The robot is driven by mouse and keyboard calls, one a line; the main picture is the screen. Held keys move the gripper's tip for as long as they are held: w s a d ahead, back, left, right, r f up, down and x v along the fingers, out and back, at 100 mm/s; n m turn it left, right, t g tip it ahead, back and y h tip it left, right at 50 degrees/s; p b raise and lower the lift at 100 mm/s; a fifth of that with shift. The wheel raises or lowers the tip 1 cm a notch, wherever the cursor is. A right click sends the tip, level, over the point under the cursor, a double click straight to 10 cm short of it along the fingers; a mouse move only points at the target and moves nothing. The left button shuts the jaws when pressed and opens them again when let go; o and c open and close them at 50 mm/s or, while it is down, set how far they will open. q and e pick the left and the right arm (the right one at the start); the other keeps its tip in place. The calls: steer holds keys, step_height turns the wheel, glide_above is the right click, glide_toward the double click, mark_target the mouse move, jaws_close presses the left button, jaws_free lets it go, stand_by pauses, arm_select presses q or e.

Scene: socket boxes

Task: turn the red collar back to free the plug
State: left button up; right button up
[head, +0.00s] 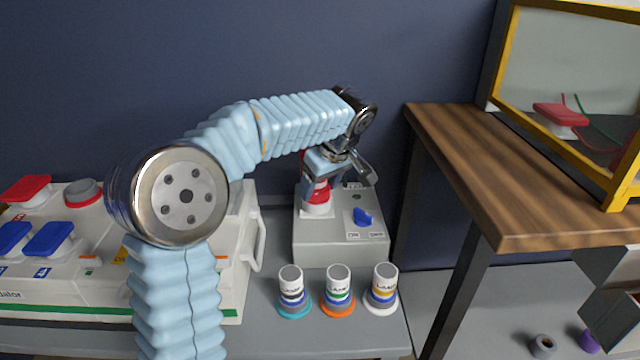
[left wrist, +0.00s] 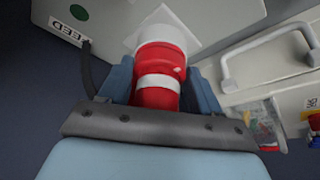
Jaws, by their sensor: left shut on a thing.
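The red collar (head: 318,192) sits on a white base on top of the grey socket box (head: 320,244) in the head view. In the left wrist view the red collar (left wrist: 155,97) has a white band around it and a white square plate behind it. My left gripper (head: 322,172) comes down from above and is shut on the red collar. In the left wrist view its blue fingers (left wrist: 160,85) stand on both sides of the collar. The plug cannot be told apart from the collar. My right gripper is in neither view.
A blue switch (head: 363,217) is on the box's right side. Three labelled plugs (head: 291,290) (head: 338,290) (head: 382,288) stand in front of the box. A white case with a handle (head: 258,243) is at left. A wooden table (head: 500,175) is at right.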

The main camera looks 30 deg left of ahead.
arm_select(q)
steer(key=o, duration=1.1)
steer(key=shift+c, duration=0.2)
steer(key=p+v, duration=0.2)
steer(key=v, duration=1.2)
steer(key=shift+f, duration=0.1)
